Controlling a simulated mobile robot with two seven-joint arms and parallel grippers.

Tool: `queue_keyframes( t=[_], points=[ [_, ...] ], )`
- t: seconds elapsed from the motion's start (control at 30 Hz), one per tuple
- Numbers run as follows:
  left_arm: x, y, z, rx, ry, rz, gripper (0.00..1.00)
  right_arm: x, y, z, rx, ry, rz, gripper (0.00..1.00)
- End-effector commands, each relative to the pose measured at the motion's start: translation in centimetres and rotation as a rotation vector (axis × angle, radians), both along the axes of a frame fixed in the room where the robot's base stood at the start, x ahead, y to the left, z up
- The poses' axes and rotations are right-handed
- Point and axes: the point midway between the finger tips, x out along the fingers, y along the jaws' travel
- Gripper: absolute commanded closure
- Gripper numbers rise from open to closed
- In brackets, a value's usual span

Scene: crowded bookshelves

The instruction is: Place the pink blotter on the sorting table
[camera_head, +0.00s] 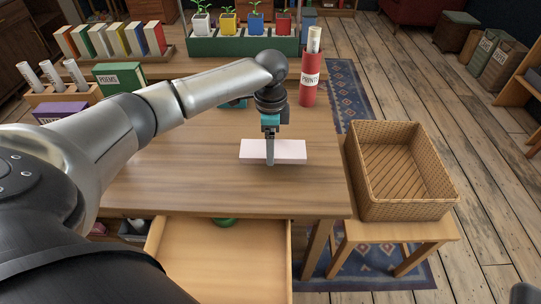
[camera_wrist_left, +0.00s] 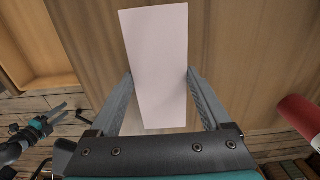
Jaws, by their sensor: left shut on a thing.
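The pink blotter (camera_head: 291,150) is a flat, pale pink slab over the middle right of the wooden table (camera_head: 200,180). My left gripper (camera_head: 270,160) is shut on it, one finger on each long side. In the left wrist view the blotter (camera_wrist_left: 158,60) lies between the two fingers (camera_wrist_left: 160,82) and extends beyond them. I cannot tell whether it touches the tabletop or hangs just above it. My right gripper (camera_wrist_left: 62,114) shows at the lower left of the left wrist view, with its fingers apart and empty.
A drawer (camera_head: 220,262) stands open below the table's front edge. A wicker basket (camera_head: 405,210) sits on a stool to the right. A red tube (camera_head: 308,85), green planter (camera_head: 240,46), green box (camera_head: 119,78) and purple box (camera_head: 60,112) stand along the back and left. Bare tabletop surrounds the blotter.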

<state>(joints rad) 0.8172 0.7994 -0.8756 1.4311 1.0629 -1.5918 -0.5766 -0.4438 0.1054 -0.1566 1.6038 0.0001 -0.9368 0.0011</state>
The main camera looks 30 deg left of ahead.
Motion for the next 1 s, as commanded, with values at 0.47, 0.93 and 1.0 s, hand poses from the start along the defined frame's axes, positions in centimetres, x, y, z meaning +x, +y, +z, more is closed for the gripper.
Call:
queue_keyframes(
  t=[0.47, 0.93, 1.0],
  points=[
    [0.0, 0.0, -3.7, 0.001, 0.001, 0.0, 0.77, 1.8, 0.6, 3.1, 0.01, -0.037, -0.002, 0.5],
    [0.0, 0.0, -3.9, 0.001, 0.001, -0.001, 0.04, 1.6, 0.5, 2.8, 0.009, -0.032, -0.003, 0.5],
    [0.0, 0.0, -3.9, 0.001, 0.001, -0.001, 0.0, 1.6, 0.5, 2.8, 0.009, -0.032, -0.003, 0.5]
  ],
)
